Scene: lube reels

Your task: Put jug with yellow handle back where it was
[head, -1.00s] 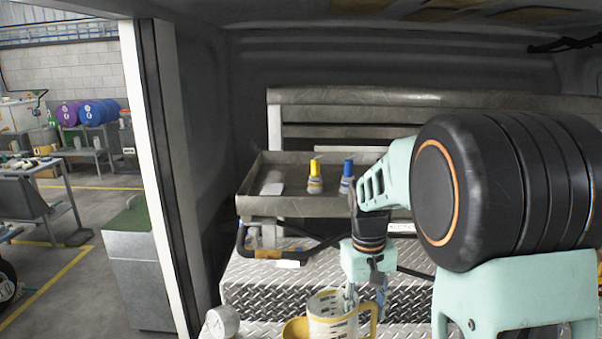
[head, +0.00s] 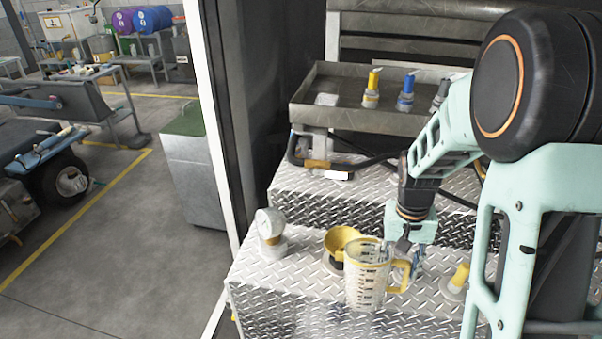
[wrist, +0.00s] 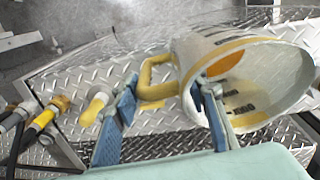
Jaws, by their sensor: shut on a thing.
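The clear jug (head: 366,284) with printed scale marks and a yellow handle (head: 403,277) is upright over the front of the diamond-plate deck. I cannot tell whether its base touches the plate. My gripper (head: 400,262) is at the jug's handle side, near the rim. In the wrist view the jug (wrist: 255,75) fills the right side, its open mouth facing the camera. My gripper (wrist: 168,88) has one blue finger inside the mouth and the other outside, beyond the yellow handle. It is shut on the jug. The finger tips are partly hidden in the head view.
A yellow funnel-topped container (head: 341,240) stands close behind the jug. A white round-topped container (head: 270,234) is further left, and a yellow-spouted one (head: 458,278) stands right. A grey tray (head: 303,98) with several small bottles is at the back. The deck drops off at the left.

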